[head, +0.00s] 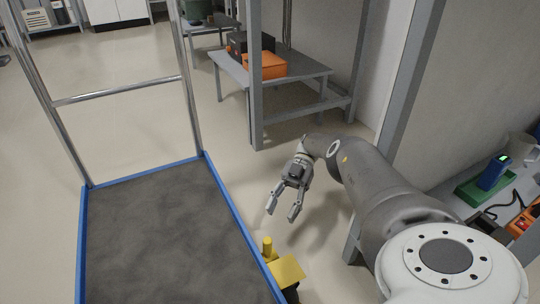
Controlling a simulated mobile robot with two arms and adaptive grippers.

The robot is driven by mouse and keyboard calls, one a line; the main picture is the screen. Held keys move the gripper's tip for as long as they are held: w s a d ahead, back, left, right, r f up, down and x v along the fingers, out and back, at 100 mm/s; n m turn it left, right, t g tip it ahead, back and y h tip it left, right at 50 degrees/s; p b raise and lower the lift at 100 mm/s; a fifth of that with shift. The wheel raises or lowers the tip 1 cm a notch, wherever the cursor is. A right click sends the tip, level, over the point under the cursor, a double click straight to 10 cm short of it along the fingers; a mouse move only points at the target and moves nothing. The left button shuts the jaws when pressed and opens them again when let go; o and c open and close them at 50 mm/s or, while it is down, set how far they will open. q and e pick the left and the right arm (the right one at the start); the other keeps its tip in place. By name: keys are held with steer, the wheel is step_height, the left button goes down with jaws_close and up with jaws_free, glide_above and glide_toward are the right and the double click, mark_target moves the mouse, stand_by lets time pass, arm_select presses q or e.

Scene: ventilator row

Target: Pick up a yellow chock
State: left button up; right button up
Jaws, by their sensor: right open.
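A yellow chock (286,270) with an upright yellow post lies low in the head view, beside the right edge of a blue-rimmed cart. Its lower part is dark and cut close to the picture's bottom edge. My right gripper (283,212) is open and empty, pointing down, above and a little beyond the chock in the picture. It is apart from the chock. My left gripper is not in view.
The cart (150,225) has a grey deck, blue rim and metal handle frame. A grey table (305,68) with an orange case (265,65) stands behind. A bench (470,212) with a blue device (493,172) is at right. Open floor lies between cart and bench.

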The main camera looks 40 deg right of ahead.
mark_target(270, 237)
steer(key=shift+p+x, duration=2.3)
steer(key=shift+x, duration=2.8)
steer(key=shift+s+a, duration=0.1)
jaws_close()
steer(key=shift+r, duration=0.1)
